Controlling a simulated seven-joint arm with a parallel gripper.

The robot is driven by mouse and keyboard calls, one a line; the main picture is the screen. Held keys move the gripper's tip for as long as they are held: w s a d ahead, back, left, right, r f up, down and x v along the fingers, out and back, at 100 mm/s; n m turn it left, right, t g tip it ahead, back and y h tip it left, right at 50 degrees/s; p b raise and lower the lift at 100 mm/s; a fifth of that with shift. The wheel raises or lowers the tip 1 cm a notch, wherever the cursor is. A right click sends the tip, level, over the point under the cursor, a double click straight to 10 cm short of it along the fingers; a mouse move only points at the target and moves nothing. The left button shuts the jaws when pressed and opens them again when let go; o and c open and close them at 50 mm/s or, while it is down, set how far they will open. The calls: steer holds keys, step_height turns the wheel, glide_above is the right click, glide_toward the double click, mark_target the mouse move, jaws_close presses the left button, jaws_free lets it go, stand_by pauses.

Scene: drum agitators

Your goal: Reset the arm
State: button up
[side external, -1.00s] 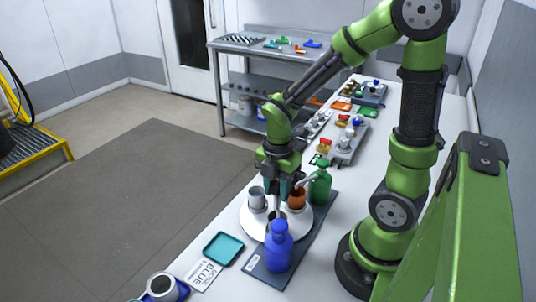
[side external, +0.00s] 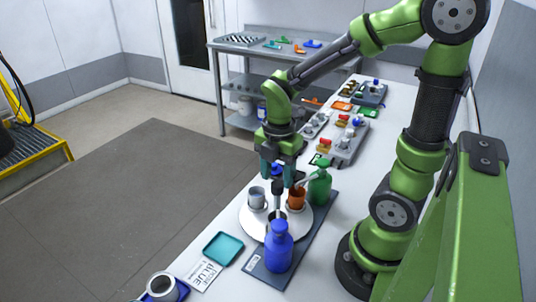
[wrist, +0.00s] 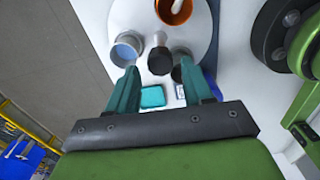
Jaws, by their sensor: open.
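My gripper (side external: 279,180) is open above a round white turntable (side external: 250,222), its teal fingers pointing down. In the wrist view my gripper (wrist: 159,75) has a dark-topped post (wrist: 160,62) showing between and beyond its fingertips. I cannot tell for certain whether the fingers touch it, and the gap looks clear. A grey cup (side external: 257,198) stands on the turntable's left and an orange cup (side external: 297,198) on its right, with a pale handle sticking out. A third dark cup at the front is partly hidden by the blue bottle (side external: 279,248).
A green bottle (side external: 320,186) stands right of the turntable. A teal tray (side external: 223,248) and a label card (side external: 205,274) lie in front left. Grey trays with small parts (side external: 347,145) line the bench further back.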

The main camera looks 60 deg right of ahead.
steer(key=shift+r, duration=0.7)
steer(key=m, duration=0.4)
steer(key=shift+a, duration=0.15)
steer(key=m, duration=0.2)
steer(key=shift+a+r+m+t, duration=0.2)
steer(key=shift+m+t, duration=0.2)
steer(key=s+a+r+m+t+y, duration=0.2)
steer(key=a+r+m+t, duration=0.3)
steer(key=r+m, duration=0.5)
steer(key=m+t, duration=0.1)
steer(key=m, duration=0.3)
steer(key=shift+s+a+r+m, duration=0.2)
steer(key=shift+a+m, duration=0.1)
steer(key=shift+m, duration=0.1)
